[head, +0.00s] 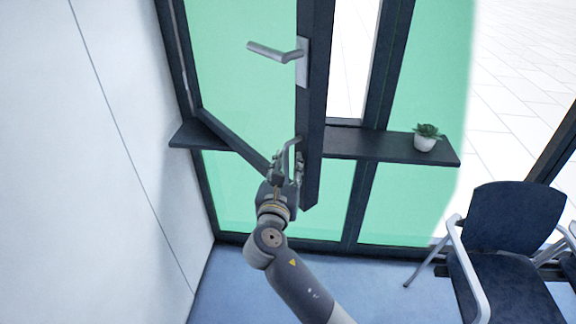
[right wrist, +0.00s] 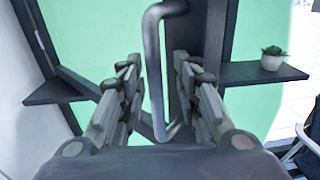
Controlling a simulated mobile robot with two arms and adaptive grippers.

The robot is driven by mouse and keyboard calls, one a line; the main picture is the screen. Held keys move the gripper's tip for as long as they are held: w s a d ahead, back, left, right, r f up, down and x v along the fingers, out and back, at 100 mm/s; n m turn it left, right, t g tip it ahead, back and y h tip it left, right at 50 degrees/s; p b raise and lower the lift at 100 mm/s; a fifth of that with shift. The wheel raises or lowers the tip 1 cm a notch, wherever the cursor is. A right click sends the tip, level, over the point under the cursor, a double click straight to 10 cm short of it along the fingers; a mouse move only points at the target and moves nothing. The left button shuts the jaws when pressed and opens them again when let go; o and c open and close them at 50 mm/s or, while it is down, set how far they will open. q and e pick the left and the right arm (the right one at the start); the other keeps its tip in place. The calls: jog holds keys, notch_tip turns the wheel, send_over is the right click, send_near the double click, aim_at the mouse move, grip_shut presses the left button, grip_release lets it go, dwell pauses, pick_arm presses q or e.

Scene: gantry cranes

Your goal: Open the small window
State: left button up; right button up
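The small window (head: 240,75) has a green-tinted pane in a dark frame. It stands ajar, its right edge swung out toward me and its lower rail slanting across the sill. A grey lever handle (head: 275,53) sits high on its right stile. Lower on that stile is a grey bar handle (right wrist: 154,75). My right gripper (head: 287,165) is at this bar. In the right wrist view its fingers (right wrist: 158,95) are spread on both sides of the bar, with gaps visible. The head view partly hides the bar behind the fingers. My left gripper is not in view.
A dark sill (head: 375,146) runs behind the window, with a small potted plant (head: 426,138) on its right end. A dark chair (head: 500,250) stands at the right. A white wall (head: 85,170) is close on the left. Blue floor (head: 225,285) lies below.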

jog(key=shift+s+a, duration=0.2)
jog(key=shift+s, duration=0.3)
jog(key=v, duration=1.1)
